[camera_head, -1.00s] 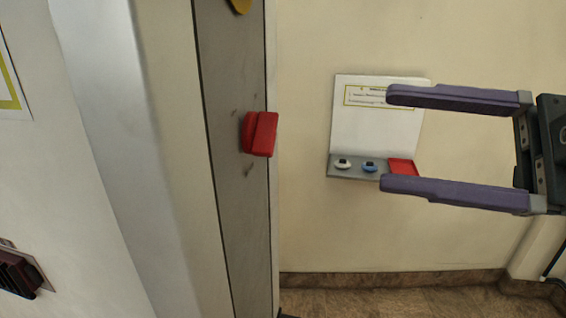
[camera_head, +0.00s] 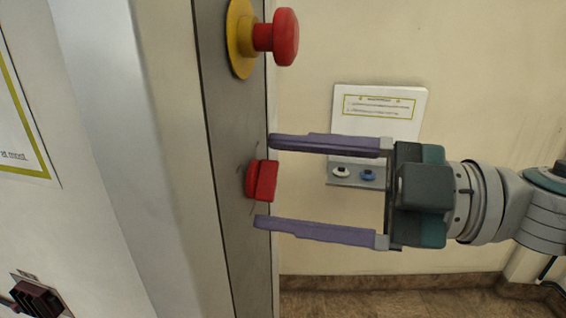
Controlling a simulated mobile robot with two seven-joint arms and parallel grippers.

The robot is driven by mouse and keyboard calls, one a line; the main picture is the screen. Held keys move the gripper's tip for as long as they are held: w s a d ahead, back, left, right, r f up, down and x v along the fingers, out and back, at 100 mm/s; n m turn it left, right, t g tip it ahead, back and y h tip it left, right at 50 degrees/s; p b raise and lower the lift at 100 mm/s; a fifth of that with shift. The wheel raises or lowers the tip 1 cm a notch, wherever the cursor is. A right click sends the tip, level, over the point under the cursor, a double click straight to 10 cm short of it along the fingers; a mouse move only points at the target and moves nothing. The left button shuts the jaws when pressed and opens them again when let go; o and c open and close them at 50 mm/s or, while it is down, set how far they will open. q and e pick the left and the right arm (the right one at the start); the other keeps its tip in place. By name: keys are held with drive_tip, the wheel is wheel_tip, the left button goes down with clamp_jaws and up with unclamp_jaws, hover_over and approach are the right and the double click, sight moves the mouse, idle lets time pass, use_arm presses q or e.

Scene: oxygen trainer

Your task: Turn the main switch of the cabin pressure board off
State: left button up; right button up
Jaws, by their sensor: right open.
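A red switch handle (camera_head: 262,180) sticks out from a narrow grey panel (camera_head: 243,240) left of centre. My right gripper (camera_head: 265,181) reaches in from the right. Its two purple fingers are open, one above and one below the red handle, with their tips level with it. I see gaps between the fingers and the handle; no contact shows. My left gripper is out of view.
A red mushroom button (camera_head: 285,37) on a yellow plate (camera_head: 241,40) juts out above the handle. Behind, a white sign board (camera_head: 376,102) has a small shelf with a white knob (camera_head: 341,172) and a blue knob (camera_head: 367,175). A dark red socket (camera_head: 38,298) is at lower left.

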clamp_jaws()
idle(0.5)
